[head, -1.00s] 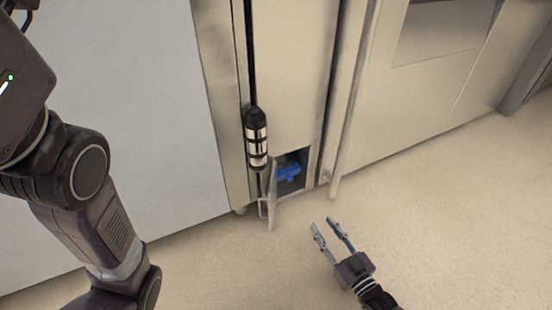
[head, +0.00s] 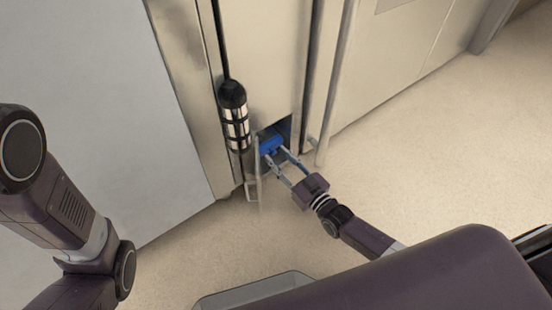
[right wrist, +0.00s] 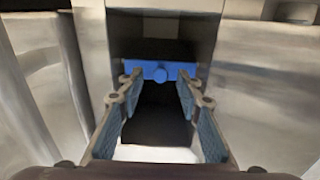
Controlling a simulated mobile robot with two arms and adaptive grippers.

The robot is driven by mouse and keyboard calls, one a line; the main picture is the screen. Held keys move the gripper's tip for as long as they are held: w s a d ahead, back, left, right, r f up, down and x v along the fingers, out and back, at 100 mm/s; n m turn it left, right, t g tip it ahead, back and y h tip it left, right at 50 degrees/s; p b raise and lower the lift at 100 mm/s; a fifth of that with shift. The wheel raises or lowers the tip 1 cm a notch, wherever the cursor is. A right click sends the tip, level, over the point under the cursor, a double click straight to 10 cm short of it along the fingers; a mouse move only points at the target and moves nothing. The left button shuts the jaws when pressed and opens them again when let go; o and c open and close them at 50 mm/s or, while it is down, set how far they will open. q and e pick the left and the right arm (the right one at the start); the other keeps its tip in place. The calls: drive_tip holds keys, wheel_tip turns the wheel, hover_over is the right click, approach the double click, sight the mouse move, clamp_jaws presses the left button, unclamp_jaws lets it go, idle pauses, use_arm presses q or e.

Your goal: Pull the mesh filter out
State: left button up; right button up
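My right gripper (head: 277,155) is open at the mouth of the opening, fingers pointing at the blue part. In the right wrist view the fingertips (right wrist: 158,82) are spread near the ends of the blue bar; whether they touch it I cannot tell. My left arm shows at the left, its gripper out of view.
A small door (head: 256,168) stands open at the left of the opening. A black and silver cylinder (head: 234,115) is mounted just above it. A vertical bar (head: 335,85) stands to the right. The floor (head: 420,165) in front is clear.

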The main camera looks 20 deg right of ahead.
drive_tip(key=shift+w+a, duration=0.25)
drive_tip(key=shift+w, duration=0.4)
clamp_jaws()
